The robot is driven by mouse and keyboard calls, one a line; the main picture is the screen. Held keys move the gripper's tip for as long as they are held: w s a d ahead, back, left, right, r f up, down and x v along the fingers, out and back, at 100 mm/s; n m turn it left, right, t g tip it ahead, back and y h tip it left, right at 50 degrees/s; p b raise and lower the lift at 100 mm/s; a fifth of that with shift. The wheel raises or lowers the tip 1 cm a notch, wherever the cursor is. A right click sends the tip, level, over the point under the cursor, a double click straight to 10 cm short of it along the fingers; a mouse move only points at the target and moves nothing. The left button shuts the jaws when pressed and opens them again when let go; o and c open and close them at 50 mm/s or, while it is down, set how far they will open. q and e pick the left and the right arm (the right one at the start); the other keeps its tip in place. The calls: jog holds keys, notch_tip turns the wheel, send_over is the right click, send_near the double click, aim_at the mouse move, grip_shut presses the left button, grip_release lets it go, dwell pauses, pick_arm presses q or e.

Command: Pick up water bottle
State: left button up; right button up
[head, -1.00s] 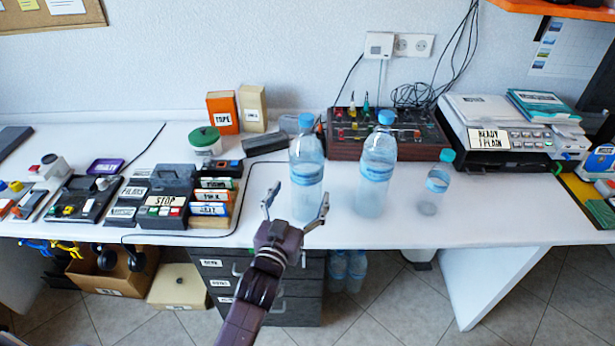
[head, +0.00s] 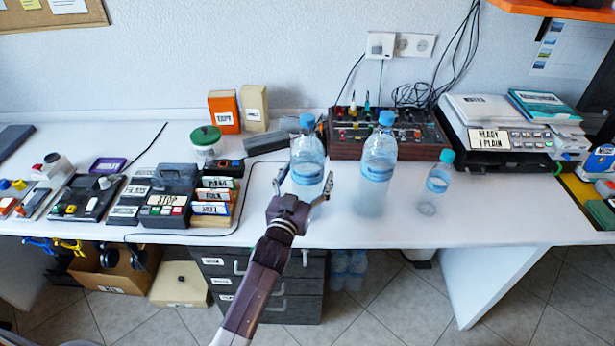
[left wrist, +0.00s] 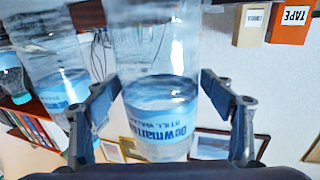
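The left one (head: 307,150) is large, with a blue label. A second large bottle (head: 378,150) stands to its right, and a smaller bottle (head: 438,183) stands further right. My left gripper (head: 305,178) is at the front of the left bottle, its fingers spread to either side of the label. In the left wrist view the bottle (left wrist: 160,115) fills the space between the open fingers (left wrist: 160,85), with small gaps apparent beside it. Firm contact is not visible. My right gripper is not in view.
Black button boxes and labelled files (head: 215,195) lie left of the bottles. A brown control box (head: 345,148) is behind them and a printer (head: 500,135) at the back right. The white table (head: 480,225) is clear at the front right.

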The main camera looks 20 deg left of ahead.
pick_arm(q)
jog(key=c, duration=1.8)
jog(key=shift+w+r, duration=0.15)
jog(key=shift+r, duration=0.2)
jog(key=shift+c, duration=0.7)
